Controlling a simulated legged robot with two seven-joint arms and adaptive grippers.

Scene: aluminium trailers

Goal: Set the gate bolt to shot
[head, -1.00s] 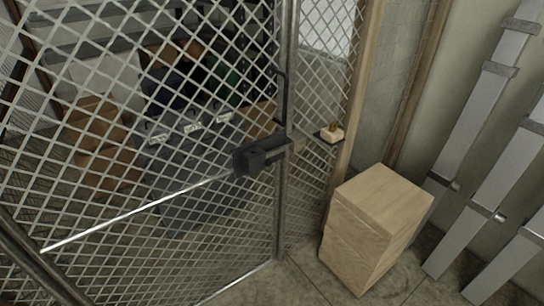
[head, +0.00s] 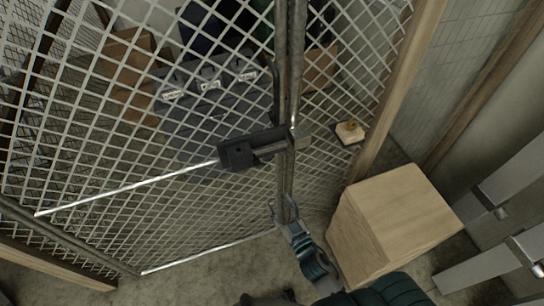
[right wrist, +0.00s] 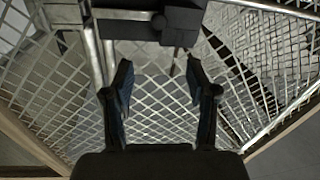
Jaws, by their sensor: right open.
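The gate bolt (head: 250,150) is a dark housing on the mesh gate, beside the upright metal post. A long bright rod (head: 130,187) runs from it down to the left. A dark upright bar (head: 276,88) stands just above the housing. In the right wrist view the dark bolt housing (right wrist: 178,22) is at the top, beyond the fingertips, with a thin pin below it. My right gripper (head: 285,210) is open and empty, below the bolt in the head view. Its two fingers (right wrist: 160,82) also show in the right wrist view, apart from the housing. My left gripper is not in view.
A wooden box (head: 405,210) stands on the floor right of my right gripper. A small object on a ledge (head: 350,132) sits right of the post. Grey metal beams (head: 510,180) lean at the right. Grey cases (head: 210,90) and cardboard boxes lie behind the mesh.

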